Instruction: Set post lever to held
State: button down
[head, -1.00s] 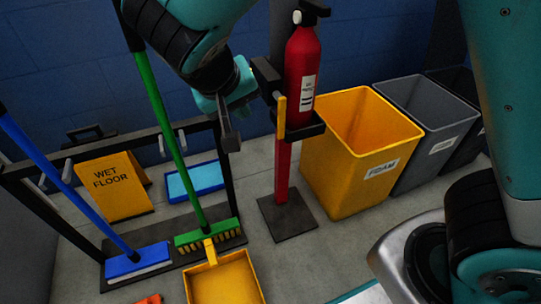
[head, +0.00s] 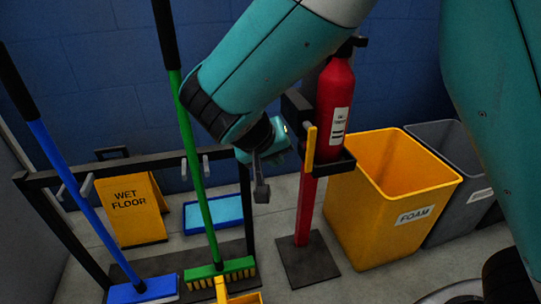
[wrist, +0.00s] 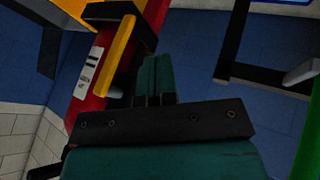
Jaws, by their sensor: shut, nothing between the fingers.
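The post lever is a yellow bar (head: 309,149) on the red post (head: 305,205), in front of the red fire extinguisher (head: 334,105). It stands upright in the head view. In the wrist view the yellow lever (wrist: 122,62) runs slantwise along the extinguisher (wrist: 92,70), left of my fingers. My gripper (head: 261,190) is shut and empty, to the left of the lever and a little lower in the head view, apart from it. Its closed fingers (wrist: 154,78) show in the wrist view beside the lever. The depth gap between them is hard to tell.
A yellow FOAM bin (head: 385,215) and a grey bin (head: 455,150) stand right of the post. At left are a dark rack (head: 60,230), a blue broom (head: 75,180), a green broom (head: 196,160) and a WET FLOOR sign (head: 130,210). A dark base plate (head: 308,262) lies under the post.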

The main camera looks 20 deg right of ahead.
aim_at(308, 147)
jog(key=w+d+f+b, duration=0.1)
jog(key=d+f+b, duration=0.1)
jog(key=d, duration=0.3)
jog(key=shift+w+d+f+b, duration=0.2)
jog(key=shift+d+f+b, duration=0.2)
jog(key=shift+f, duration=0.15)
jog(key=shift+p, duration=0.45)
